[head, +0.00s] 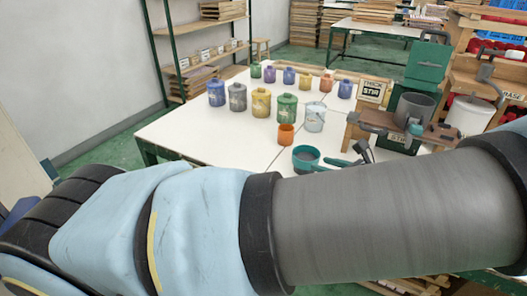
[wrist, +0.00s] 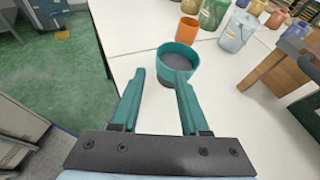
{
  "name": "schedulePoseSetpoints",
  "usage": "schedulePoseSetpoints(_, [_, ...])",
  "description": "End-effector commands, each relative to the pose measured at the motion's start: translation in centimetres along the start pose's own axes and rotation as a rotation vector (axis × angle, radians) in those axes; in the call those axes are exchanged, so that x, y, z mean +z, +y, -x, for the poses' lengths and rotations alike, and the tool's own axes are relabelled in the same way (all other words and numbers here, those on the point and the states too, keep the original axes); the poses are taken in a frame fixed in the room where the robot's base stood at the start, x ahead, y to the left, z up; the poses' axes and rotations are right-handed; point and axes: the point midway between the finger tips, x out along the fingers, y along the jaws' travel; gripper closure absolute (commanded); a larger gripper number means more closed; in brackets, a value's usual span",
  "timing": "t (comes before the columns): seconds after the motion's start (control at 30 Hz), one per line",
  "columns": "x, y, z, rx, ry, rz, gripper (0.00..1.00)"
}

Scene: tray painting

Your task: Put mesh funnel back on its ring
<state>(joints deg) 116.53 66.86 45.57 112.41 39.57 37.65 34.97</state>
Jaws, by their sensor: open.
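The mesh funnel appears to be the round teal-rimmed cup with a dark grey inside (wrist: 178,49). It stands on the white table and also shows in the head view (head: 305,151), near the front edge. My gripper (wrist: 160,73) is open, with its two teal fingers apart. In the wrist view the right fingertip overlaps the cup's near wall and the left fingertip is just left of it. I cannot tell whether they touch. I cannot make out the ring for certain; a wooden stand (head: 440,130) is at the right.
An orange cup (head: 286,135) stands just behind the teal cup, and a pale grey pot (head: 315,118) is nearby. Several coloured paint pots line the table behind. A grey cylinder (head: 413,108) sits at the wooden stand. The table's left front (head: 190,135) is clear.

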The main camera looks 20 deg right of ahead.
Motion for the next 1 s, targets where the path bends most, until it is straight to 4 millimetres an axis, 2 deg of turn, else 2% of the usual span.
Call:
schedulePoseSetpoints(0.17, [0.2,0.5,-0.6,0.023,0.014,0.019,0.56])
schedulePoseSetpoints(0.27, [0.8,2.3,-2.6,0.103,0.064,0.089,0.56])
schedulePoseSetpoints(0.43, [2.2,8.1,-7.0,0.348,0.208,0.333,0.56])
schedulePoseSetpoints(0.6, [3.6,13.7,-9.4,0.599,0.335,0.629,0.56])
schedulePoseSetpoints(0.8, [6.0,19.0,-10.3,0.858,0.431,1.000,0.56])
schedulePoseSetpoints(1.0, [9.2,23.2,-10.2,1.073,0.472,1.387,0.56])
